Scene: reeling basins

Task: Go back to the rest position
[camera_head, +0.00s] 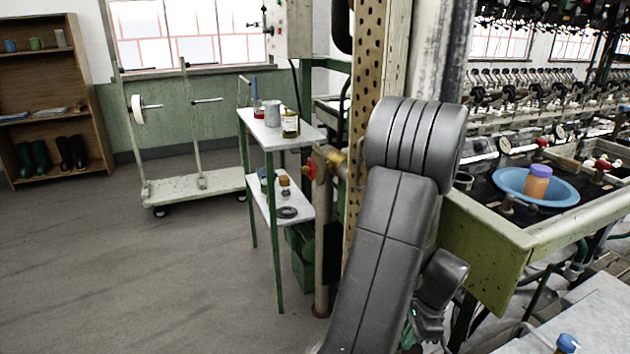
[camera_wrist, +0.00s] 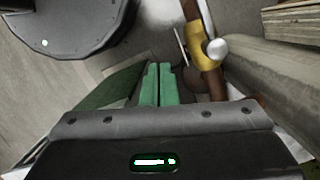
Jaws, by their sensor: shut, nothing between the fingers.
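My gripper (camera_wrist: 158,84) shows in the wrist view with its two green fingers together, shut and empty. It points down past the floor, with a brown pipe (camera_wrist: 194,16) and its yellow fitting (camera_wrist: 205,53) just to its upper right. In the head view my grey arm is folded in front of the post, and the fingers cannot be made out there.
A beige post (camera_wrist: 275,82) runs close on the right in the wrist view. The green-sided basin (camera_head: 490,245) with a blue bowl (camera_head: 563,189) stands right of my arm. A small shelf table (camera_head: 268,136) and a trolley (camera_head: 190,187) stand left. Floor is open at lower left.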

